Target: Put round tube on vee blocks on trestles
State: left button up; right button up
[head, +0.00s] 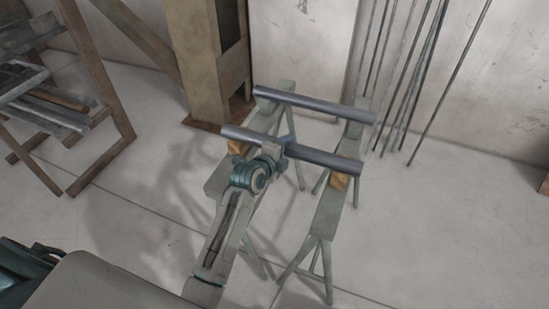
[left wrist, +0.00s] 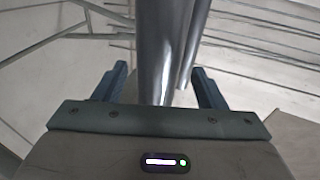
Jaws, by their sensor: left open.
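A grey round tube (head: 325,158) lies across two grey-green trestles in the head view. Orange-brown vee blocks, left (head: 236,147) and right (head: 340,182), show under its two ends. My left gripper (head: 285,146) is at the middle of this tube, and its arm hides part of the left trestle (head: 217,182). In the left wrist view the gripper's two blue fingers (left wrist: 163,88) are apart, with the tube (left wrist: 158,45) between them. The right trestle (head: 325,215) shows clearly. My right gripper is not in view.
A second grey tube (head: 305,102) lies across the far ends of the trestles. Several thin rods (head: 410,75) lean on the back wall. A tan column (head: 205,60) stands behind, and a wooden rack (head: 107,90) with metal bars is at left. Floor at right is clear.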

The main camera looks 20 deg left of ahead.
pick_arm(q)
jog(key=v, duration=1.1)
jog(key=shift+b, duration=0.45)
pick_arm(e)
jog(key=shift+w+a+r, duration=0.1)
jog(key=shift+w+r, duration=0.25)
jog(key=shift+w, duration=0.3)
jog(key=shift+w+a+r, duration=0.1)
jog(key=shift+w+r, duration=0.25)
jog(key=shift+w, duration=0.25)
